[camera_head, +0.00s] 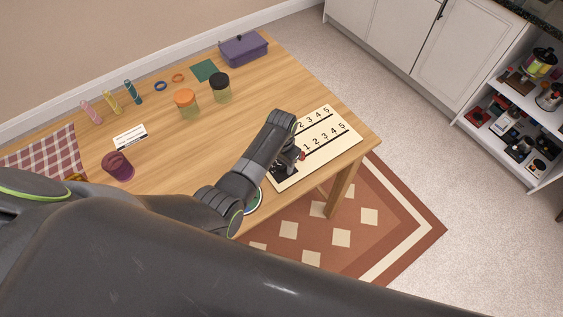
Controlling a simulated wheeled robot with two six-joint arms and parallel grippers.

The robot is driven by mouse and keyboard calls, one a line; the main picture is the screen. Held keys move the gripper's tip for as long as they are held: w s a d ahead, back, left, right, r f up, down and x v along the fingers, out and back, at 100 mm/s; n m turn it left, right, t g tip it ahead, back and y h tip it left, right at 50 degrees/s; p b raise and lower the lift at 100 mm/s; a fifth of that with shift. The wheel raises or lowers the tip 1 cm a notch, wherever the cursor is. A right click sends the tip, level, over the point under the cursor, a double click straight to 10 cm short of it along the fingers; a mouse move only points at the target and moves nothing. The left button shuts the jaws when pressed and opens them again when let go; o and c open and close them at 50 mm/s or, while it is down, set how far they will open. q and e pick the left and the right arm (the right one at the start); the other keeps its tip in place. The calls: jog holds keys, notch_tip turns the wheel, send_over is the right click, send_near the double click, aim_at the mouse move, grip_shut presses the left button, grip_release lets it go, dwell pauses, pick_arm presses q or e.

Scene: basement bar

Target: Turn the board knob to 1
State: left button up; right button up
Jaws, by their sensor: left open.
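A cream board (337,131) lies at the right end of the wooden table, with two black lines and a row of numbers, about 1 to 5, along each. A small red knob (302,155) shows at the lower row, left of its printed 1. My left gripper (288,168) is over the board's left part, beside the red knob; it is open, and its fingers are small and dark here. Whether it touches the knob I cannot tell. The gripper and wrist hide the left part of the board, including the start of the upper row. My right gripper is out of view.
Two jars, orange-lidded (186,103) and black-lidded (220,88), stand mid-table. A purple box (243,48) is at the back edge, a dark red cup (118,166) at left. The table (330,95) is bare just behind the board.

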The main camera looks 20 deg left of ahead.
pick_arm(q)
jog(key=shift+f, duration=0.25)
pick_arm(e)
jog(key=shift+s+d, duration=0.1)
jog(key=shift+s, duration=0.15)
pick_arm(q)
jog(key=shift+c, duration=0.2)
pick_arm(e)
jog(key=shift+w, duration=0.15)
pick_arm(q)
jog(key=shift+c, duration=1.3)
jog(key=c, duration=0.7)
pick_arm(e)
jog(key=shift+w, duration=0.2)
pick_arm(q)
jog(key=shift+o, duration=0.2)
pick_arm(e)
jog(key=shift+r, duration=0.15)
